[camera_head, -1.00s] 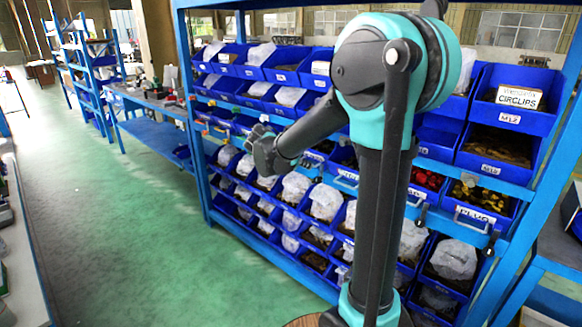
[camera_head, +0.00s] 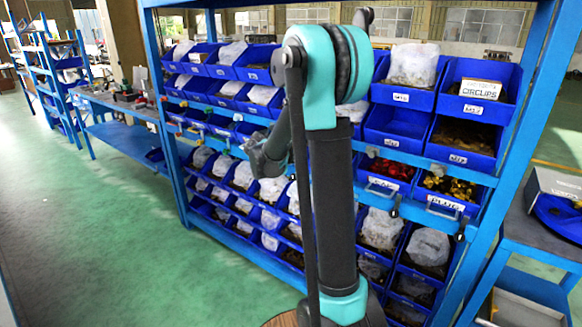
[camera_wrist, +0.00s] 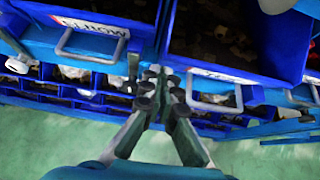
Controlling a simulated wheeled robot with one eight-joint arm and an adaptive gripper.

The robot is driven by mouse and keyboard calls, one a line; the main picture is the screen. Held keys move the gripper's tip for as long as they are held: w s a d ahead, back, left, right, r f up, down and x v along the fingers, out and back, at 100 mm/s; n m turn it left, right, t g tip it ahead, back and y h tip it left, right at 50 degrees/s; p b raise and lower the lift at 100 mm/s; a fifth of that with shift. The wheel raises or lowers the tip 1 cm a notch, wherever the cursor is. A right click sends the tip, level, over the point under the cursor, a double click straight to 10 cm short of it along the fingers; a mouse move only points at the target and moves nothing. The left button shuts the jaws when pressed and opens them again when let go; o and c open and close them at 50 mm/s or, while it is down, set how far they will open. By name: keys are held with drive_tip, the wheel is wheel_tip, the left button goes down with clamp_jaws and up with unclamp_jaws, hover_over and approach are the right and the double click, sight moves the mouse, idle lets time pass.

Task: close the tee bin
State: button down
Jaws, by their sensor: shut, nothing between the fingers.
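My gripper (camera_wrist: 160,88) shows in the wrist view with its fingers together and nothing between them. Its tips are in front of the gap between two blue bins. The left bin (camera_wrist: 90,22) has a label reading ELBOW and a grey handle (camera_wrist: 92,45). The right bin (camera_wrist: 212,72) has a red and white label that I cannot read, a grey handle (camera_wrist: 215,103) and dark contents. I cannot tell which bin is the tee bin. In the head view my gripper (camera_head: 253,150) is near the rack's middle row, partly hidden by my arm.
The blue rack (camera_head: 172,150) holds several rows of bins. Bins with red parts (camera_head: 388,170) and yellow parts (camera_head: 450,187) have handles at the right. A side table (camera_head: 535,235) stands at the right. Green floor (camera_head: 100,235) is clear at the left.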

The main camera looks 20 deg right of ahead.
drive_tip(key=shift+w+d+r, duration=0.15)
drive_tip(key=shift+w+d, duration=0.05)
drive_tip(key=shift+d, duration=0.1)
drive_tip(key=shift+d, duration=0.1)
drive_tip(key=shift+w+d, duration=0.8)
drive_tip(key=shift+d, duration=0.1)
